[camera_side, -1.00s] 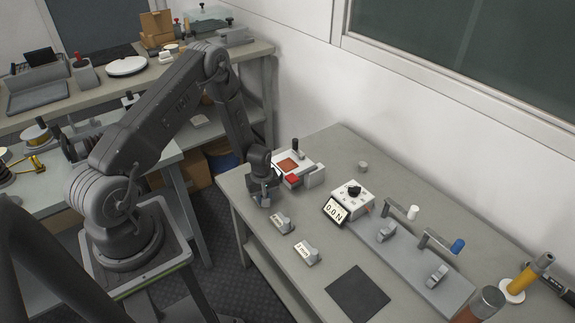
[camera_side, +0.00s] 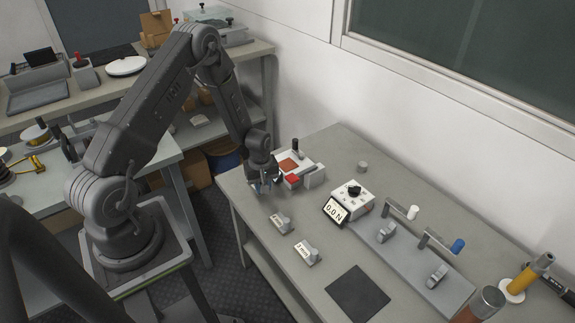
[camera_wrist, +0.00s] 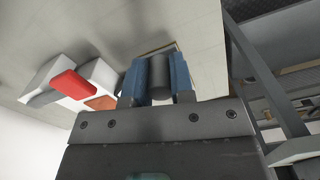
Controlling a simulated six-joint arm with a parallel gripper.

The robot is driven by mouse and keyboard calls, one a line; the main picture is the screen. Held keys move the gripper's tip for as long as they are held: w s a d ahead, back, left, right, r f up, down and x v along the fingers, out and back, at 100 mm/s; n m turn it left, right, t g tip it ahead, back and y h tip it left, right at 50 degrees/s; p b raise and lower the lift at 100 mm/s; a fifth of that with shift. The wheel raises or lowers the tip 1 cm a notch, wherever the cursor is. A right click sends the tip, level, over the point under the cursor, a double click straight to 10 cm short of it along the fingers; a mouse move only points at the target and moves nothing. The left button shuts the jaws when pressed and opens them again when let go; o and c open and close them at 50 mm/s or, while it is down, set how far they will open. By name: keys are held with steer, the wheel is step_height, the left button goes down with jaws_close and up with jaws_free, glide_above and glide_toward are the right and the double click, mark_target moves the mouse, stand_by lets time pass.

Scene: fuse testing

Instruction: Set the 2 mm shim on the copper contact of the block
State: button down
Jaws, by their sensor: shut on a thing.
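My gripper (camera_side: 262,187) is above the near left end of the bench, to the left of the block. In the wrist view its blue fingers (camera_wrist: 159,82) are shut on a dark grey upright grip (camera_wrist: 159,72), which I take for the 2 mm shim's handle. Its label and thin part cannot be made out. The white block (camera_side: 312,159) carries a copper contact (camera_side: 288,165), a red part (camera_side: 292,181) and a dark post. The copper contact also shows in the wrist view (camera_wrist: 102,103), to the left of my fingers and apart from them.
Two labelled grey pieces, one nearer the block (camera_side: 281,224) and one farther right (camera_side: 306,254), stand in front of the gripper. A meter box (camera_side: 353,199) reading 0.0 N stands right of the block. A dark mat (camera_side: 357,293) and a lever plate (camera_side: 410,258) lie farther right.

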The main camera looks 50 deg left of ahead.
step_height(320, 180, up, 11)
steer(key=w+a, duration=0.4)
steer(key=w, duration=1.1)
steer(key=shift+s+f, duration=0.2)
steer(key=shift+f, duration=5.45)
steer(key=shift+c, duration=2.2)
jaws_free()
